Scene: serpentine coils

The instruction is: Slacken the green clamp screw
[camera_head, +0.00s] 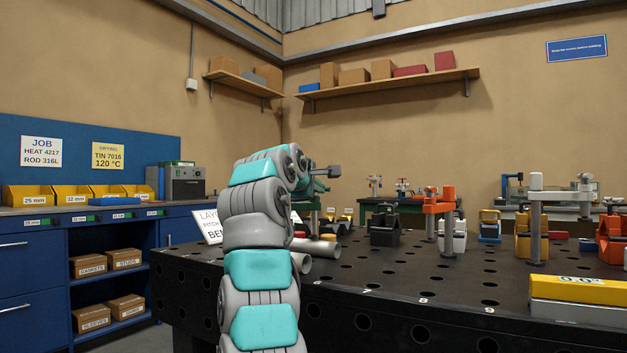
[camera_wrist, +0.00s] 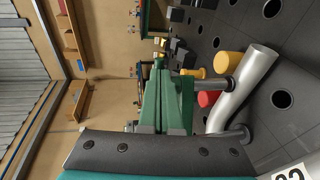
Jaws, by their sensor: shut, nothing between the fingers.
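My gripper (camera_head: 328,172) is raised above the left part of the dark table, shut and empty. A green clamp (camera_head: 314,203) shows just behind and below it, partly hidden by my arm. In the wrist view the green clamp (camera_wrist: 165,105) fills the middle, seen close and sideways, apart from the dark grey bar along the bottom of that view. I cannot make out the clamp's screw clearly in either view.
The perforated dark table (camera_head: 400,285) also bears an orange clamp (camera_head: 440,205), grey and yellow blocks, and a yellow-topped level (camera_head: 580,290). A silver pipe (camera_wrist: 245,85) lies beside the green clamp, near a yellow cylinder (camera_wrist: 228,64) and a red cap (camera_wrist: 207,98).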

